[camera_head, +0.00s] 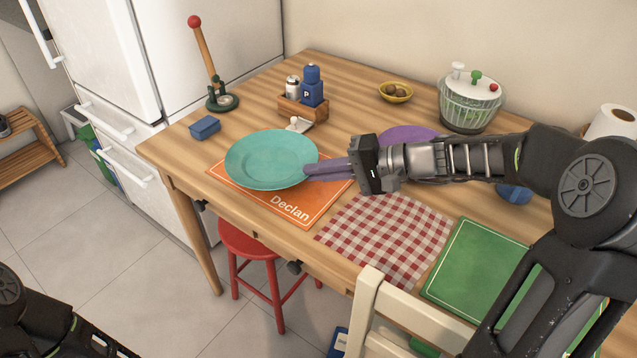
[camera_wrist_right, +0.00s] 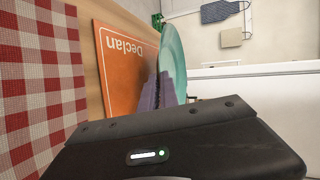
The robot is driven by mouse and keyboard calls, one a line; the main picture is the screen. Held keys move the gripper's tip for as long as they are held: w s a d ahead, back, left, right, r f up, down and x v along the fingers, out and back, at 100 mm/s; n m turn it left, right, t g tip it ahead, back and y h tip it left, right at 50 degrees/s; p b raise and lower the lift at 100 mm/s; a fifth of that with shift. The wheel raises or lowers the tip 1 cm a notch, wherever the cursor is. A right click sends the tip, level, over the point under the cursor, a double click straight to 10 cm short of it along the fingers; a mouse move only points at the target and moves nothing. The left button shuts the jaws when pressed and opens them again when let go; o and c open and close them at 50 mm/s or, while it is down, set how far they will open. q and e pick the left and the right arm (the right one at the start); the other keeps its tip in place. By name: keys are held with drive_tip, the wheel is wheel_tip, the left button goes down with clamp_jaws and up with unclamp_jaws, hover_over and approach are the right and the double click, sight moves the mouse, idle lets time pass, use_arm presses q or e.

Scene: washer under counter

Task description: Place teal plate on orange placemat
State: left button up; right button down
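The round teal plate (camera_head: 271,159) is over the orange placemat (camera_head: 297,211), which bears the name "Declan", and hides much of it. My right gripper (camera_head: 312,170), with purple fingers, comes in from the right and is closed on the plate's right rim. In the right wrist view the plate (camera_wrist_right: 172,57) shows edge-on next to the placemat (camera_wrist_right: 122,72), roughly level with it. It looks slightly above the mat, but I cannot tell if it touches. Only part of my left arm shows at the lower left; its gripper is out of view.
A red-checked placemat (camera_head: 388,239) and a green placemat (camera_head: 478,262) lie to the right. A purple plate (camera_head: 408,136) lies behind my right gripper. A cream chair (camera_head: 405,318) stands in front.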

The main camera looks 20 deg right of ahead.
sight(319, 194)
drive_tip(key=shift+f, duration=1.6)
drive_tip(key=shift+f+b, duration=0.1)
drive_tip(key=shift+b, duration=0.25)
drive_tip(key=c, duration=1.9)
unclamp_jaws()
drive_tip(key=p+v, duration=0.1)
drive_tip(key=v, duration=1.1)
